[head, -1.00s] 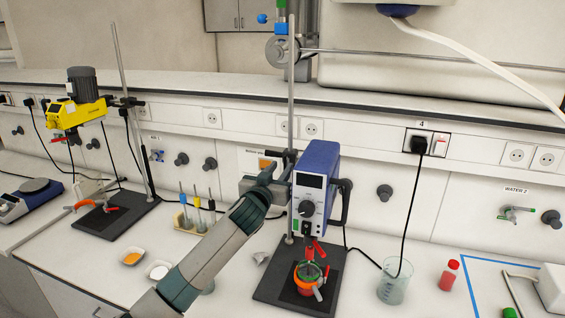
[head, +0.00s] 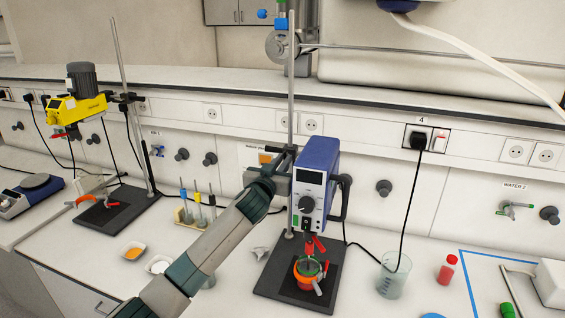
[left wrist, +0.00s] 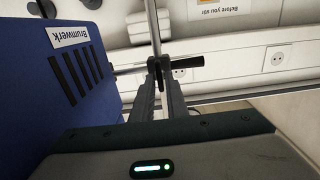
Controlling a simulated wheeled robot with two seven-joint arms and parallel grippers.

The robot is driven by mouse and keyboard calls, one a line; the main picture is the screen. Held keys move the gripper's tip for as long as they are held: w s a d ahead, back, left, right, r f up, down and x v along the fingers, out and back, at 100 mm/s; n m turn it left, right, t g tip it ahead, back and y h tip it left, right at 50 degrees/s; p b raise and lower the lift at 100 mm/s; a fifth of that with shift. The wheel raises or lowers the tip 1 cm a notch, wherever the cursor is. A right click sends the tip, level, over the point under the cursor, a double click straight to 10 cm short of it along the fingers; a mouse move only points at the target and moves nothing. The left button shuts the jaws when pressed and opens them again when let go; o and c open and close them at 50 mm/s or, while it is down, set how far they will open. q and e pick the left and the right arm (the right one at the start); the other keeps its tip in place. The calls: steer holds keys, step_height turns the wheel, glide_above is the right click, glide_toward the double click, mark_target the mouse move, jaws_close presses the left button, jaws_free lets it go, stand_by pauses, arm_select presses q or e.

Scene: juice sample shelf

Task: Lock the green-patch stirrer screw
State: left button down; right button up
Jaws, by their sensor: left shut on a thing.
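The blue stirrer (head: 316,185) is upright on a rod (head: 291,90) above a dark base plate (head: 270,285). Its blue side, labelled Brumwerk, fills the left of the left wrist view (left wrist: 65,70). My left gripper (head: 285,160) is beside the stirrer at the rod clamp, partly hidden. In the left wrist view its fingers (left wrist: 162,80) are shut on a black screw handle (left wrist: 185,63) beside the rod. My right gripper is not in view.
A red-and-green vessel (head: 308,270) is under the stirrer. A beaker (head: 394,277) and a red bottle (head: 447,270) stand to the right. Small dishes (head: 133,252) and a rack of coloured pens or tools (head: 190,215) are left. A yellow stirrer (head: 76,108) stands far left.

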arm_select(q)
steer(key=shift+m, duration=0.3)
steer(key=shift+s+d+f+m, duration=0.1)
steer(key=shift+m, duration=2.8)
steer(key=shift+w+d+f+m, duration=0.1)
steer(key=shift+f+m, duration=0.05)
steer(key=shift+m, duration=2.75)
steer(key=shift+s+f+m, duration=0.1)
steer(key=shift+m, duration=2.8)
steer(key=c, duration=1.8)
jaws_free()
steer(key=shift+s, duration=0.1)
